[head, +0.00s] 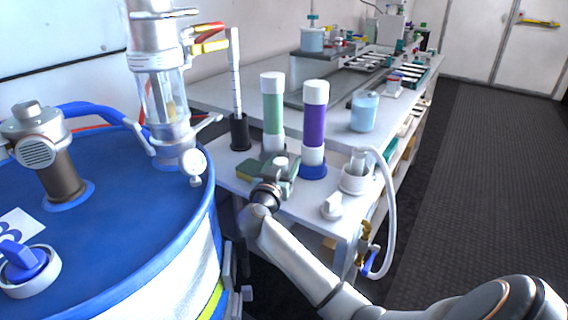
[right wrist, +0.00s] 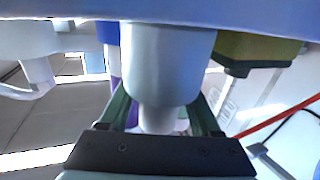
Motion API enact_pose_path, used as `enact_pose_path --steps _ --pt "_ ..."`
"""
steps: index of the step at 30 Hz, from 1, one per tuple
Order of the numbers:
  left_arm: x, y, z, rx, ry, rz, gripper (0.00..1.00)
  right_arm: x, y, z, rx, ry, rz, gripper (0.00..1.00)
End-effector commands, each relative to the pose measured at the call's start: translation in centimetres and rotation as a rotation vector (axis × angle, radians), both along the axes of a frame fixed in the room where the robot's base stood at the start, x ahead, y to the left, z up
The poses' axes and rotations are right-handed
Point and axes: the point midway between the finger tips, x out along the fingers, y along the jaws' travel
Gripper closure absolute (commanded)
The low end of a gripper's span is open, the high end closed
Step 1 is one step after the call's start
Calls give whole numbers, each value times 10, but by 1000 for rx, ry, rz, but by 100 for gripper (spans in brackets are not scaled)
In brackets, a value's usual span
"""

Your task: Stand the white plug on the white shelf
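The white plug (right wrist: 168,60) shows in the right wrist view as a wide white cylinder with a narrower end. My right gripper (right wrist: 163,110) has its two green fingers at either side of it and appears shut on it. In the head view, my right gripper (head: 276,170) is at the near left part of the white shelf (head: 312,205), with a little of the plug's white top showing between the fingers. The plug looks about upright, close to the shelf surface; I cannot tell whether it touches. My left gripper is not in view.
A green tube (head: 273,112) and a purple tube (head: 315,120) stand just behind the gripper. A graduated cylinder (head: 236,90) stands left of them. A clear cup with a hose (head: 356,175) and a small white piece (head: 333,206) are at right. The blue drum (head: 120,220) is at left.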

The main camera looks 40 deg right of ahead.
Motion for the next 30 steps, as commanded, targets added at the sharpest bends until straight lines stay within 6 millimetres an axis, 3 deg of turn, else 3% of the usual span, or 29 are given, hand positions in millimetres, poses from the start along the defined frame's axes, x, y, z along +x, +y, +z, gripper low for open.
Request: enact_pose_path --steps 3,13,30 --pt "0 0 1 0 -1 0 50 0 0 0 0 0 0 24" --pt "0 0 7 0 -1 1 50 0 0 5 -1 1 0 24" --pt "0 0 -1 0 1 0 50 -60 89 1 2 1 2 24"
